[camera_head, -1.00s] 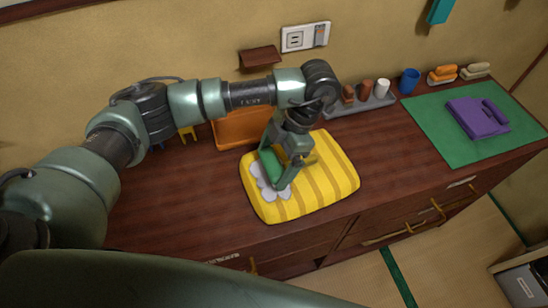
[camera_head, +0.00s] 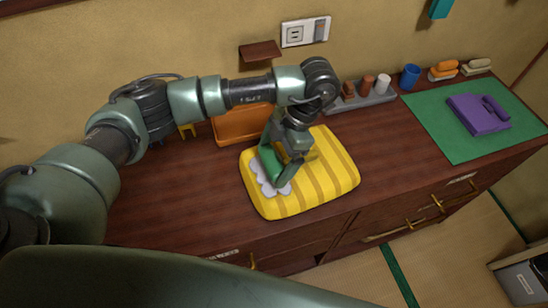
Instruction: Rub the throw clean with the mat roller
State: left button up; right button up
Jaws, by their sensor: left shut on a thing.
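The throw (camera_head: 325,180), yellow with darker yellow stripes, lies as a puffy folded bundle on the wooden cabinet top. A pale, scalloped patch (camera_head: 270,186) shows on its left part. My left gripper (camera_head: 283,170) points down over the throw's left half and is shut on a green thing (camera_head: 269,160), which I take to be the mat roller. The fingers hide much of it, and its underside is hidden. It is at or very near the throw's surface beside the patch; exact contact cannot be told. My right gripper is out of view.
An orange box-like thing (camera_head: 238,126) stands behind the throw. A grey tray (camera_head: 352,104) with small cylinders, a blue cup (camera_head: 410,77) and brushes (camera_head: 443,70) line the wall. A purple item (camera_head: 478,114) lies on a green mat (camera_head: 440,135). The wood left of the throw is clear.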

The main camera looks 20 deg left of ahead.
pick_arm(q)
jog(key=shift+f+b, duration=0.4)
jog(key=shift+f, duration=0.05)
jog(key=shift+s+d, duration=0.1)
jog(key=shift+s+d, duration=0.5)
jog(key=shift+s, duration=0.2)
jog(key=shift+w+a, duration=0.65)
jog(key=shift+w, duration=0.15)
jog(key=shift+w+a, duration=0.6)
jog(key=shift+w, duration=0.2)
jog(key=shift+s+d, duration=0.1)
jog(key=shift+s+d, duration=1.2)
jog(key=shift+s, duration=0.3)
jog(key=shift+w+a, duration=0.75)
jog(key=shift+w, duration=0.1)
jog(key=shift+r, duration=0.1)
